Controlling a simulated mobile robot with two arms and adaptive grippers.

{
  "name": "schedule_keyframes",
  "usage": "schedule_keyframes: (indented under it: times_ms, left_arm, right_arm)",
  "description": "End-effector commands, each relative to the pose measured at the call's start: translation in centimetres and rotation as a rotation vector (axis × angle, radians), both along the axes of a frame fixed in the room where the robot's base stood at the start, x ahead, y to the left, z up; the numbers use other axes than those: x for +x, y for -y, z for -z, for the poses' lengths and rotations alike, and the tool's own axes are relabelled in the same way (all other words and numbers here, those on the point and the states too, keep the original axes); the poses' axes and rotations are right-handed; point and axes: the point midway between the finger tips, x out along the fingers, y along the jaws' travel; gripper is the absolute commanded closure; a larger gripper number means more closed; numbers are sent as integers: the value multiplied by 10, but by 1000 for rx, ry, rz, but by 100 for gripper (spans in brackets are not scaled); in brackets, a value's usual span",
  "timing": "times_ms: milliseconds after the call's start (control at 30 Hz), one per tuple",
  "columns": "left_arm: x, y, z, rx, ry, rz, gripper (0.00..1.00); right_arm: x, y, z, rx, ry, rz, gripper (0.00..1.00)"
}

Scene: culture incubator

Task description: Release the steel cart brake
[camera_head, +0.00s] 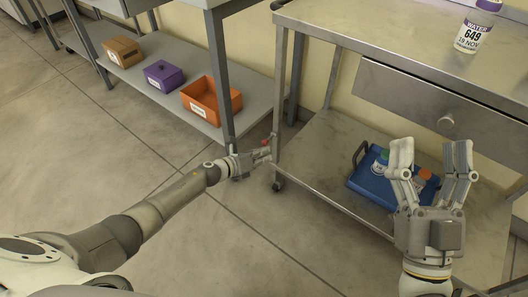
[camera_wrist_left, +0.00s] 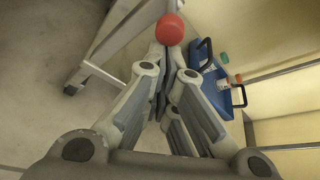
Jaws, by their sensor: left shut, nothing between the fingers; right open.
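The steel cart (camera_head: 400,50) stands at the right, with a drawer under its top and a lower shelf. A red knob (camera_head: 267,141), likely the brake handle, is by its near-left leg. My left gripper (camera_head: 262,154) is shut and empty, its fingertips close to the red knob. In the left wrist view the red knob (camera_wrist_left: 169,29) sits just beyond the tips of my left gripper (camera_wrist_left: 165,55); I cannot tell if they touch. My right gripper (camera_head: 430,155) is open and empty, in front of the cart's lower shelf.
A blue tray (camera_head: 372,187) with handles and coloured-capped items sits on the cart's lower shelf. A labelled bottle (camera_head: 472,30) stands on top. A bench shelf (camera_head: 150,82) at left holds an orange bin (camera_head: 212,106), a purple box (camera_head: 164,75) and a brown box (camera_head: 122,50). The floor between is clear.

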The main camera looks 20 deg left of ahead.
Motion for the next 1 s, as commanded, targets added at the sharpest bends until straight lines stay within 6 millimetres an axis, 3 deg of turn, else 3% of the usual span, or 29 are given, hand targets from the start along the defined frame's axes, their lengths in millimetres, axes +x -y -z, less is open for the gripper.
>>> schedule_keyframes:
  times_ms: [200,467,767,1000]
  left_arm:
    - [0,-1,-6,13,-32,0,100]
    - [-1,-1,-9,28,-71,0,100]
    - [-1,-1,-13,45,-116,-1,100]
    - [-2,-1,-15,49,-140,-2,100]
  right_arm:
    - [24,0,42,-77,-271,16,35]
    - [33,6,97,-156,-569,32,35]
    - [21,17,155,-233,-877,50,35]
    - [0,28,193,-284,-1091,62,35]
